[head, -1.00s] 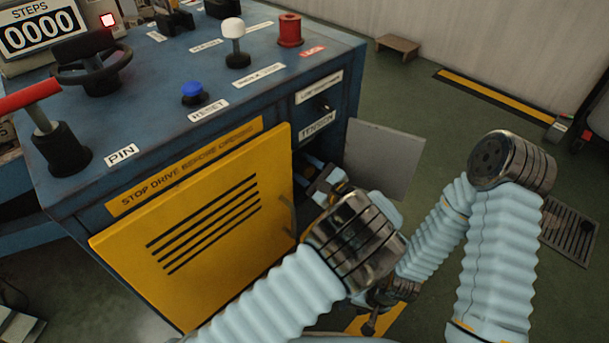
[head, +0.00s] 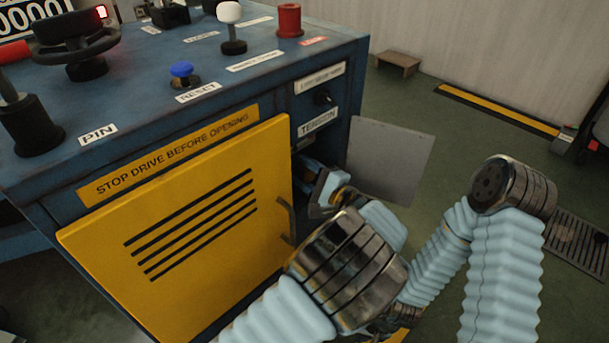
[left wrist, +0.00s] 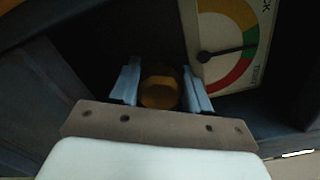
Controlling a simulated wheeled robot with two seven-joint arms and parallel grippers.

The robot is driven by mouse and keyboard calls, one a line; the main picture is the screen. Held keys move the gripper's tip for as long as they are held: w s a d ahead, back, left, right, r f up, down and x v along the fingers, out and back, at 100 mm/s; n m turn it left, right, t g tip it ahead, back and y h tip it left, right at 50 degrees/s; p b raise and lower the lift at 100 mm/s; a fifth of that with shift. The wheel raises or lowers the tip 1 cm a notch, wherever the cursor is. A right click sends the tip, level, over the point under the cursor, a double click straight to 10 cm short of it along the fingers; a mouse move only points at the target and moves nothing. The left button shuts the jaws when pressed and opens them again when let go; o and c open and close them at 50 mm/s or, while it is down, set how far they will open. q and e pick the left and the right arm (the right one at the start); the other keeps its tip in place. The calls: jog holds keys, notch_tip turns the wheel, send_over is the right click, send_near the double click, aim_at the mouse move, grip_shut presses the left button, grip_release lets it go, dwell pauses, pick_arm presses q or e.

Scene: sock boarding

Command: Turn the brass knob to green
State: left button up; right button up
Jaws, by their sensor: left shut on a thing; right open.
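The brass knob (left wrist: 160,88) sits between the two blue fingers of my left gripper (left wrist: 161,86) in the left wrist view. That gripper is shut on it. In the head view my left gripper (head: 312,172) reaches into the dark opening under the TENSION label, and the knob is hidden there. A gauge (left wrist: 228,22) right of the knob has orange, green and red bands. Its dark needle (left wrist: 228,50) points right, with its tip seemingly at the green band. My right arm stands at the right of the head view; its gripper is hidden behind my left arm.
The blue cabinet top (head: 150,110) carries a blue reset button (head: 182,72) and a white knob (head: 229,12). Floor on the right is mostly clear.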

pick_arm(q)
jog(key=shift+s+f, duration=0.1)
dwell(0.3)
jog(key=o, duration=1)
jog(key=shift+o, duration=0.2)
